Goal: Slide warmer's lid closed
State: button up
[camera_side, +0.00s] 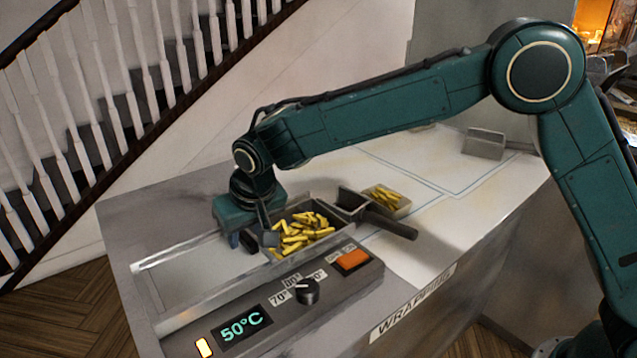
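The warmer (262,328) is set in the near left of the counter, with a control panel along its front. Its lid (195,268) looks like a clear pane lying over the left part, with a pale rail along its far edge. The bin with yellow fries (303,233) on the right is uncovered. My gripper (251,241) points down at the left edge of the fries, at the pane's right end. A small dark block, perhaps the lid's handle, shows between its fingers. I cannot tell whether the fingers touch it.
The panel has a 50°C display (245,327), a black knob (307,291) and an orange switch (353,260). A dark-handled scoop (388,222) lies right of the bin, beside a small tray of fries (400,207). An empty metal holder (485,143) stands at the back right.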

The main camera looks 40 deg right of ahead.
grip_shut()
jog(key=d, duration=1.8)
jog(key=shift+d, duration=0.1)
grip_release()
jog(key=shift+o, duration=0.7)
